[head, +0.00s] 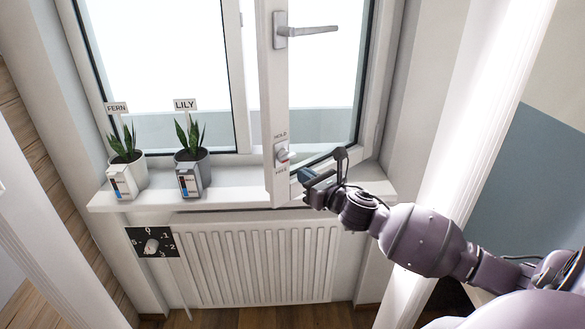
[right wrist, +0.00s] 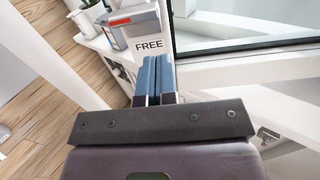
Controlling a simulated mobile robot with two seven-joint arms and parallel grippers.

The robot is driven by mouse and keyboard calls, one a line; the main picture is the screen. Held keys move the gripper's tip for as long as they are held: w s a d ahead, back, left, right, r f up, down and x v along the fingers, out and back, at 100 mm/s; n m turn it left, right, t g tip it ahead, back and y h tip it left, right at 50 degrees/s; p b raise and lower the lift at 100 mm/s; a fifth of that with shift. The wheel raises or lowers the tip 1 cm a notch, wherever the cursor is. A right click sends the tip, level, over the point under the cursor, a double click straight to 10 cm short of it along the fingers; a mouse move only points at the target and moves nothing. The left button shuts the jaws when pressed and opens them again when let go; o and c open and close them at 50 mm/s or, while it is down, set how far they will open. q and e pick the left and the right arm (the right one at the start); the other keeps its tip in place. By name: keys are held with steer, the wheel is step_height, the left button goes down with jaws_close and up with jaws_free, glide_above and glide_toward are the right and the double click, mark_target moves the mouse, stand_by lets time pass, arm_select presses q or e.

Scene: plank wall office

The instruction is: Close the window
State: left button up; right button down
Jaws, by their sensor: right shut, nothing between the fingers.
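The window has a fixed-looking left pane (head: 165,75) and a white right sash (head: 273,110) that stands swung into the room, its free edge overhanging the sill. Its handle (head: 305,31) points right, level. A small latch (head: 283,155) low on the sash sits between the words HOLD and FREE. My right gripper (head: 306,178) is shut and empty, just right of the sash's lower corner. In the right wrist view its blue fingers (right wrist: 155,78) are together below the FREE label (right wrist: 149,46); whether they touch the sash cannot be told. My left gripper is not in view.
Potted plants marked FERN (head: 127,175) and LILY (head: 193,175) stand on the white sill (head: 228,194), left of the sash. Below are a radiator (head: 255,265) and its numbered dial (head: 151,245). A white post (head: 470,130) rises at the right.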

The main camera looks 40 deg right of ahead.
mark_target(286, 164)
steer(key=w, duration=0.4)
steer(key=shift+w+a, duration=0.25)
steer(key=shift+w, duration=0.15)
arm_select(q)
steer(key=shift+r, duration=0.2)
arm_select(e)
steer(key=shift+w, duration=0.2)
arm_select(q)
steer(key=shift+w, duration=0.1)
